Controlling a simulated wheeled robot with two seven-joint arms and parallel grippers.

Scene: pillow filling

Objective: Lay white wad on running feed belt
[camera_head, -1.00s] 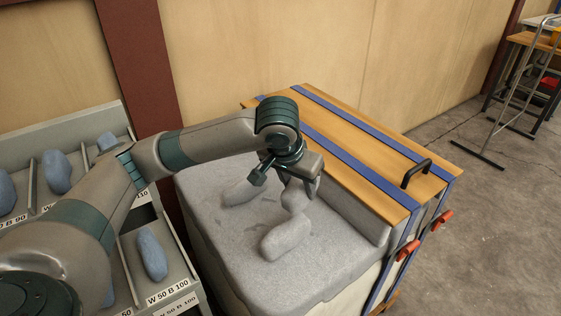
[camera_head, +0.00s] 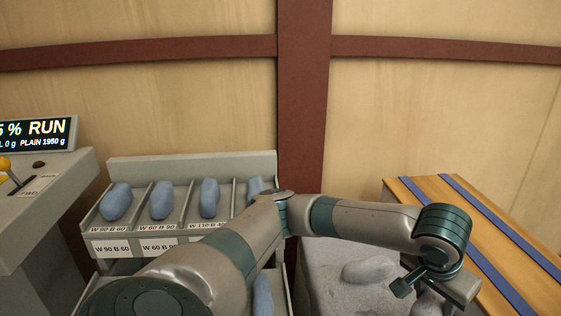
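Pale grey-white wads lie on the soft grey top of an open bale (camera_head: 325,268) at the lower right. One wad (camera_head: 370,269) lies left of my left gripper. My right gripper is out of view.
A grey rack (camera_head: 190,160) holds several blue wads in labelled compartments. A grey console (camera_head: 45,190) at the left carries a yellow-knobbed lever (camera_head: 8,170) and a display (camera_head: 38,132) reading "RUN".

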